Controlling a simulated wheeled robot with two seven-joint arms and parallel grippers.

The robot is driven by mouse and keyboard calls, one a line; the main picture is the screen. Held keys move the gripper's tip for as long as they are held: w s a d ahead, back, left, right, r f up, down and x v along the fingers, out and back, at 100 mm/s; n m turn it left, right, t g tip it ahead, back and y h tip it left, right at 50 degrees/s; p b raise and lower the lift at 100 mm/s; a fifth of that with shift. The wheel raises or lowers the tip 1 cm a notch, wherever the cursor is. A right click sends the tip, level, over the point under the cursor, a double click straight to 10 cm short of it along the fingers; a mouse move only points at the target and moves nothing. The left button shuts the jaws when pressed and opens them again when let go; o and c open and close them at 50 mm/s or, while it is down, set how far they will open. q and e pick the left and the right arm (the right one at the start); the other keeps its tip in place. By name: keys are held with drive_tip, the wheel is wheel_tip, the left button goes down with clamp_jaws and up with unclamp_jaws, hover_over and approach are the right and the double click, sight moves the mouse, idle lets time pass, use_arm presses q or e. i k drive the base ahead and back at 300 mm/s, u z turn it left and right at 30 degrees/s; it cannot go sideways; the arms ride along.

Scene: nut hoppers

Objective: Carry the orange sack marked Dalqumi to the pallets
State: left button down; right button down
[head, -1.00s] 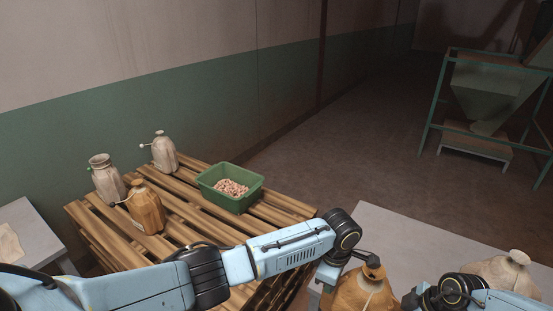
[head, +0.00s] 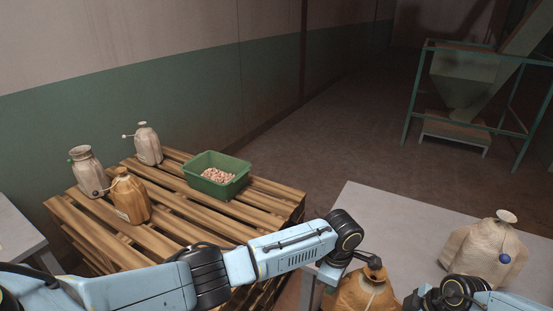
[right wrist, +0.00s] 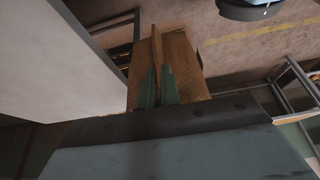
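An orange sack (head: 362,292) with a dark opening at its neck is at the bottom of the head view, its lower part cut off. No lettering is legible on it. My left gripper (head: 366,258) is at its top and appears shut on it. In the right wrist view, the fingers of my right gripper (right wrist: 157,86) are closed on a thin brown edge of what looks like the same sack (right wrist: 188,68); in the head view those fingers are hidden. The stacked wooden pallets (head: 185,212) stand left of the sack, beyond my left arm.
The pallets bear two pale sacks (head: 87,173) (head: 147,146), another orange sack (head: 131,197) and a green crate (head: 229,189) of nuts. Their front slats are bare. A grey table (head: 385,218) on the right bears a pale sack (head: 480,250). A hopper frame (head: 428,75) stands behind.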

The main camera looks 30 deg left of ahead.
sight(183, 247)
drive_tip(key=z, duration=2.7)
drive_tip(key=k, duration=2.4)
drive_tip(key=u, duration=1.75)
